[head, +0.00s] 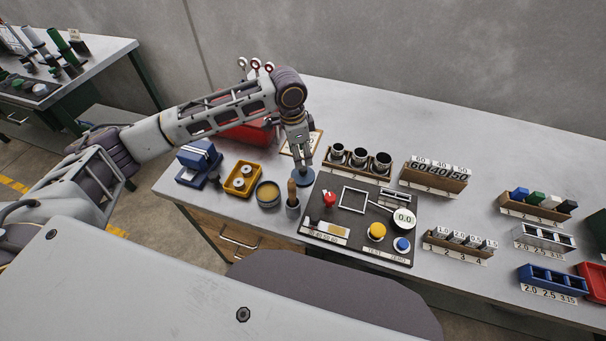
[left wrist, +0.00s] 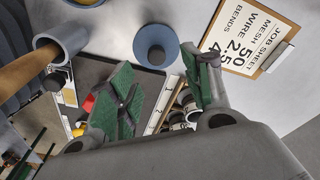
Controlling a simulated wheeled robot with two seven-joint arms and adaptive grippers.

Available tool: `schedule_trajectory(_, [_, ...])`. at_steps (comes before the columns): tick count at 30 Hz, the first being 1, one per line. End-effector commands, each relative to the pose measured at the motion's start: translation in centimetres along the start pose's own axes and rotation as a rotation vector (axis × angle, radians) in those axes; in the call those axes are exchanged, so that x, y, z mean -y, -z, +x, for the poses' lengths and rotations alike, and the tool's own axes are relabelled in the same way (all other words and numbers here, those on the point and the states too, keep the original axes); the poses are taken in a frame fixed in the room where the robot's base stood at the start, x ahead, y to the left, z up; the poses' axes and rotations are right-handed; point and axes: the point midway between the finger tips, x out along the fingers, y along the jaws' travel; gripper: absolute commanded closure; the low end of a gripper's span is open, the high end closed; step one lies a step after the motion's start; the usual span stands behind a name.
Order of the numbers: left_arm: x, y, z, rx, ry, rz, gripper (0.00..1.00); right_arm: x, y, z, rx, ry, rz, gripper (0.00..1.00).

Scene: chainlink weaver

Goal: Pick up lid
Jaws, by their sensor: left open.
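The lid looks to be the blue-grey disc with a dark round knob (head: 303,178), lying flat on the table just left of the black board. It also shows in the left wrist view (left wrist: 145,40) at the top middle, in full view. My left gripper (head: 301,164) points down just above and behind the disc, partly covering it in the head view. In the left wrist view its green-padded fingers (left wrist: 160,82) are apart with nothing between them, and the disc lies beyond them, not touched. My right gripper is not in view.
A round tin with tan contents (head: 268,192) and a cup holding a wooden-handled tool (head: 292,203) stand close to the disc. The black board (head: 345,244) is to its right. A job sheet clipboard (left wrist: 255,37) lies behind. A yellow tray (head: 242,179) is left.

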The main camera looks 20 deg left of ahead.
Motion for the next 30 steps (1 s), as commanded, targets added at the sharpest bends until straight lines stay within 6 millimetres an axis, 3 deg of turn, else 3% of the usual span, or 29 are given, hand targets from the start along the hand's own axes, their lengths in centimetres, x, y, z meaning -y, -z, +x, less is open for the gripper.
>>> schedule_trajectory(6, [0.0, 0.0, 2.0, -0.001, 0.000, 0.000, 0.51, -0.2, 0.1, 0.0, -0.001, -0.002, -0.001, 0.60])
schedule_trajectory(22, [-0.1, 0.0, 2.7, 0.000, 0.000, 0.000, 0.51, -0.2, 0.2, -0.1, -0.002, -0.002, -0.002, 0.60])
schedule_trajectory(30, [-0.5, -0.2, 5.4, 0.002, -0.001, 0.000, 0.51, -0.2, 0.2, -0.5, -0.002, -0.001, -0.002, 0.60])
